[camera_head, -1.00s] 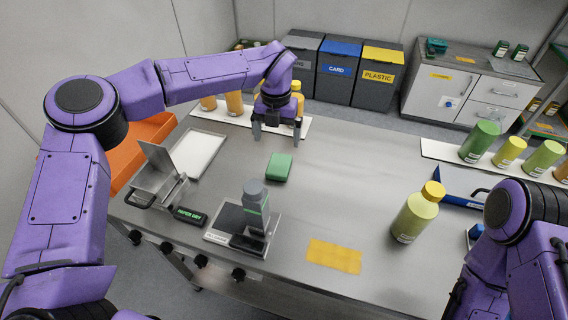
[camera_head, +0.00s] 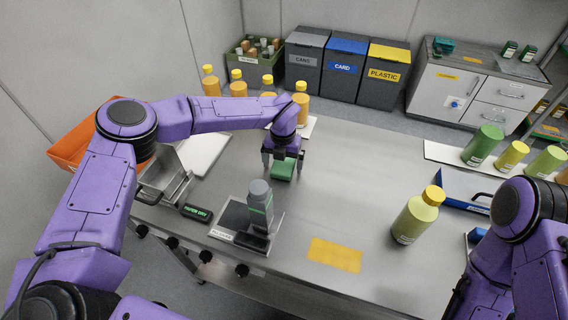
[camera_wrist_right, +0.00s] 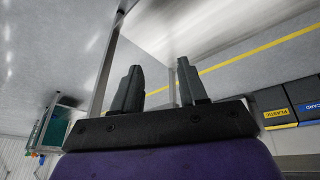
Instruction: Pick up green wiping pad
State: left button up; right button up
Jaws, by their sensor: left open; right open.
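The green wiping pad (camera_head: 284,170) lies on the steel table in the head view, right of the middle of the left arm's reach. My left gripper (camera_head: 283,168) is open and points down over the pad, with a finger near each side of it. The gripper hides the pad's far part, and I cannot tell whether the fingers touch it. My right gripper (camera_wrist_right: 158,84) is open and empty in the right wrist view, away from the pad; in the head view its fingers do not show.
A grey bottle (camera_head: 259,203) stands on a scale near the pad. Orange bottles (camera_head: 301,103) stand behind the left arm. The table centre (camera_head: 345,170) is clear.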

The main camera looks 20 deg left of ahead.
pick_arm(q)
jog(key=c, duration=1.1)
jog(key=shift+c, duration=0.2)
jog(key=shift+r, duration=0.5)
jog(key=s+d+r+b, duration=0.6)
jog(key=d+r, duration=0.6)
jog(key=shift+s+d+b, duration=0.2)
jog(key=shift+d+b, duration=0.1)
